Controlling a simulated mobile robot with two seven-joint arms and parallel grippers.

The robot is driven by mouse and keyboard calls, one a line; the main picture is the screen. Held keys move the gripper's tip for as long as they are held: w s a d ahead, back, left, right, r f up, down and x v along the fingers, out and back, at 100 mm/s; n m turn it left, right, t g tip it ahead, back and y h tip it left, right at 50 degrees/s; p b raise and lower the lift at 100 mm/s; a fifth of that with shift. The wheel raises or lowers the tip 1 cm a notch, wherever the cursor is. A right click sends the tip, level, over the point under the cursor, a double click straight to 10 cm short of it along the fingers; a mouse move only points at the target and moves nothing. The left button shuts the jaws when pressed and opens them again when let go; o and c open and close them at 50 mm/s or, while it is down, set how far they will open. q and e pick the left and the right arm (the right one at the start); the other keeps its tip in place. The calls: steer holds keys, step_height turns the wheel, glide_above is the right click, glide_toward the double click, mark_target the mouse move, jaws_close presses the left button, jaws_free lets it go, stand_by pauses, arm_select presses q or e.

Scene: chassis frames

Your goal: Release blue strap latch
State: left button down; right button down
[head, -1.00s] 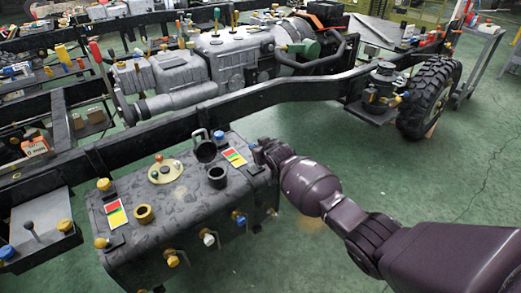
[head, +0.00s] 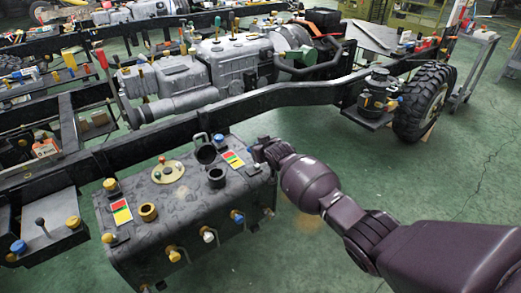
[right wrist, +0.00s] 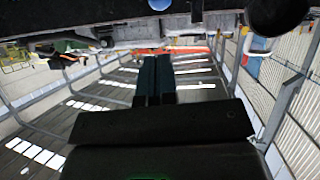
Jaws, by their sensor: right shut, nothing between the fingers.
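The dark tank (head: 200,215) hangs beside the chassis rail. A blue latch-like fitting (head: 237,216) sits on its front face, right of a white one (head: 209,236). A blue knob (head: 219,138) also shows at its top back edge. I cannot tell which blue part is the strap latch. My right gripper (head: 258,152) is by the tank's upper right end, with its tips hard to make out in the head view. In the right wrist view its fingers (right wrist: 155,80) are together and empty. My left gripper is out of view.
The long black chassis rail (head: 270,100) runs behind the tank. Yellow fittings (head: 174,254) and a black filler neck (head: 217,178) stick out of the tank. A wheel (head: 425,103) stands at the right. Green floor (head: 440,185) is open in front.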

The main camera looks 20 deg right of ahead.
steer(key=s+r+p, duration=0.3)
steer(key=s+r, duration=0.3)
steer(key=shift+s+d+r+p, duration=0.25)
steer(key=shift+s+r+p, duration=0.05)
steer(key=shift+s, duration=0.1)
steer(key=s+a+r+n+t+y, duration=0.1)
steer(key=s+a+r+n+t, duration=0.2)
steer(key=r, duration=0.4)
steer(key=s+d+f+m+g+h, duration=0.1)
steer(key=s+d+f, duration=0.2)
steer(key=s, duration=1.1)
steer(key=s+d+f+m+g+h, duration=0.1)
steer(key=s+d+f+m+g, duration=0.1)
steer(key=s+f, duration=0.7)
steer(key=s+d+f+m+g+h, duration=0.1)
steer(key=s+d+f, duration=0.2)
steer(key=s, duration=1.6)
step_height(320, 180, down, 4)
steer(key=shift+s+d+m+g, duration=0.2)
steer(key=shift+d+m+g, duration=0.1)
steer(key=shift+d, duration=0.1)
